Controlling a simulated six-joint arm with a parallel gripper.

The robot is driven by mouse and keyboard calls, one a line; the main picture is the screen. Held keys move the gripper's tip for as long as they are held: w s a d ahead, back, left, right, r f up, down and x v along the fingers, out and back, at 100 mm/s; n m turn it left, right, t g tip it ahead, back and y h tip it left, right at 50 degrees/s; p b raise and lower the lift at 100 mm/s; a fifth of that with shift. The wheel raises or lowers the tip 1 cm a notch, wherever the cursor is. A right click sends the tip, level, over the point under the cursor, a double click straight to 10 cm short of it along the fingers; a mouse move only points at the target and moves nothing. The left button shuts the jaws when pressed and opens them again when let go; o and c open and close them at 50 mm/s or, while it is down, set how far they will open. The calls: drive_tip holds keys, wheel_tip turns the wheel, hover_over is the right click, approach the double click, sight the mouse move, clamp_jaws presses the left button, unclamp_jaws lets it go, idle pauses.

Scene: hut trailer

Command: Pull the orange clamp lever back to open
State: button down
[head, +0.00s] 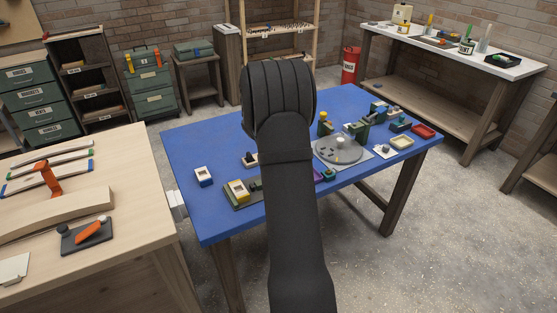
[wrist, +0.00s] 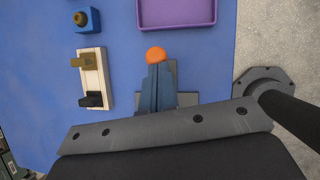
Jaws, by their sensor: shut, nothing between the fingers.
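In the wrist view, a round orange end (wrist: 156,54) shows right at the tips of my gripper (wrist: 157,68), over a dark grey plate (wrist: 187,99) on the blue table. It may be the clamp lever's end; the rest is hidden behind the fingers, and I cannot tell whether they touch it. My gripper is shut, its two fingers together with nothing between them. In the head view my arm hides the gripper and this spot. An orange handle (head: 93,229) on a dark base (head: 78,241) and an upright orange clamp (head: 48,180) are on the wooden table at left.
The blue table (head: 215,149) holds several small fixtures and a round grey disc (head: 338,150). In the wrist view, a purple tray (wrist: 177,27) lies beyond the fingertips, and a white block with two knobs (wrist: 93,82) and a blue block (wrist: 87,20) stand to the left.

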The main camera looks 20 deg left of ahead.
drive_tip(key=shift+d, duration=0.1)
drive_tip(key=v, duration=1.3)
drive_tip(key=shift+s, duration=0.1)
drive_tip(key=shift+a+f+t+h, duration=0.45)
drive_tip(key=shift+f+t+h, duration=0.2)
drive_tip(key=shift+f, duration=1.6)
drive_tip(key=shift+a+f+t+h, duration=0.4)
drive_tip(key=shift+f+t+h, duration=0.3)
drive_tip(key=shift+f, duration=1.5)
drive_tip(key=shift+a+f+t+h, duration=0.45)
drive_tip(key=shift+f+t+h, duration=0.2)
drive_tip(key=shift+f, duration=1.6)
